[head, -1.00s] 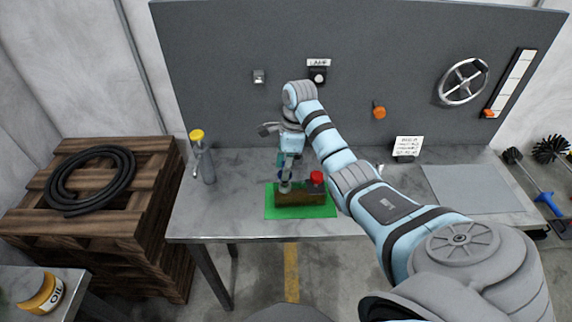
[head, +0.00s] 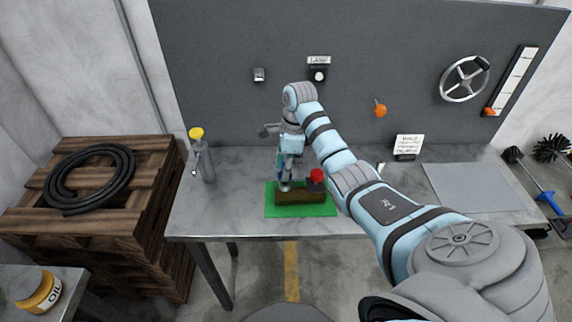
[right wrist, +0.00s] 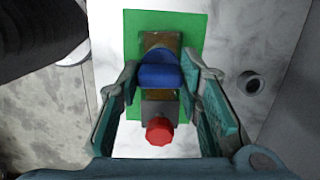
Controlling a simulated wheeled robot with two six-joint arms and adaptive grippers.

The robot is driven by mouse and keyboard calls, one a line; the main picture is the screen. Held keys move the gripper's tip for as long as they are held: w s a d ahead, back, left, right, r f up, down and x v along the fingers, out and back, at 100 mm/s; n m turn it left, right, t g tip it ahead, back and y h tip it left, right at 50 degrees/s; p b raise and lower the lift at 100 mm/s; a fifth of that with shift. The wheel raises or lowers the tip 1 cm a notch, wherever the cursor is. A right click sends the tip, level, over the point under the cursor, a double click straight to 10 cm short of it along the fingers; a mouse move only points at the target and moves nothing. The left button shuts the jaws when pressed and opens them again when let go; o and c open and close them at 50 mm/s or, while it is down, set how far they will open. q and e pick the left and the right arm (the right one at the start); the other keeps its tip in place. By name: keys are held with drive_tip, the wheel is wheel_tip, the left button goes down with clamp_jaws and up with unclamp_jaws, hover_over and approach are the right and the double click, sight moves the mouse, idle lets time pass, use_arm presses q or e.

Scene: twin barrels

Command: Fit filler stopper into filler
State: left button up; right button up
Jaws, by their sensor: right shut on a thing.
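My right gripper (head: 286,184) is above a brown block (head: 300,197) on a green mat (head: 325,210). In the right wrist view, its teal-padded fingers (right wrist: 165,90) are shut on a rounded blue piece (right wrist: 158,76), which I take for the filler stopper. The blue piece lies over the brown block (right wrist: 162,40) in that view. Whether it touches the block or sits in an opening is hidden. A red cap (head: 317,175) stands on a grey part at the block's right end; it also shows in the right wrist view (right wrist: 159,131). My left gripper is not in view.
A grey bottle with a yellow top (head: 206,165) stands at the table's left. A small white sign (head: 408,145) and a grey mat (head: 465,188) are on the right. A grey panel (head: 230,80) with fittings rises behind. The table (head: 225,220) is clear around the green mat.

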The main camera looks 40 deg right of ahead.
drive_tip(key=shift+f+b, duration=0.75)
drive_tip(key=shift+f, duration=0.4)
drive_tip(key=o, duration=1.2)
drive_tip(key=shift+r, duration=0.1)
drive_tip(key=shift+o, duration=0.2)
